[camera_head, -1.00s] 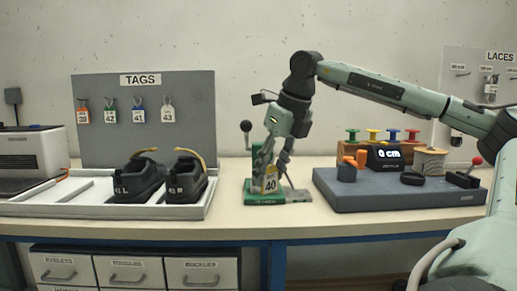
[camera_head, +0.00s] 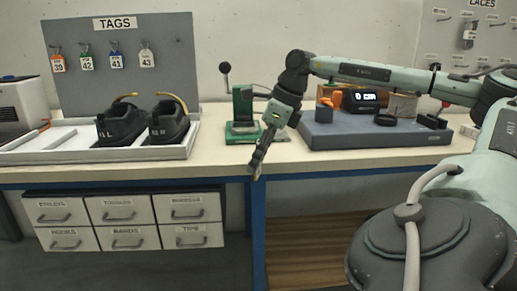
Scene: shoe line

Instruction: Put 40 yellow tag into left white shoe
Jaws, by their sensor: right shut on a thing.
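My right gripper (camera_head: 257,165) is shut and points down in front of the bench's front edge. The 40 yellow tag is in its jaws, turned so that its face and number hardly show. No white shoe is in view. A black left shoe (camera_head: 120,125), marked L, and a black right shoe (camera_head: 169,124) stand side by side in the white tray (camera_head: 80,153) at the left, apart from my gripper. Each has a yellow loop on top. My left gripper is not in view.
A green lever press (camera_head: 243,110) stands behind my right gripper. A grey tag board (camera_head: 175,60) with several tags stands behind the shoes. A dark grey platform (camera_head: 370,135) with a display is at the right. White drawers (camera_head: 121,207) are below.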

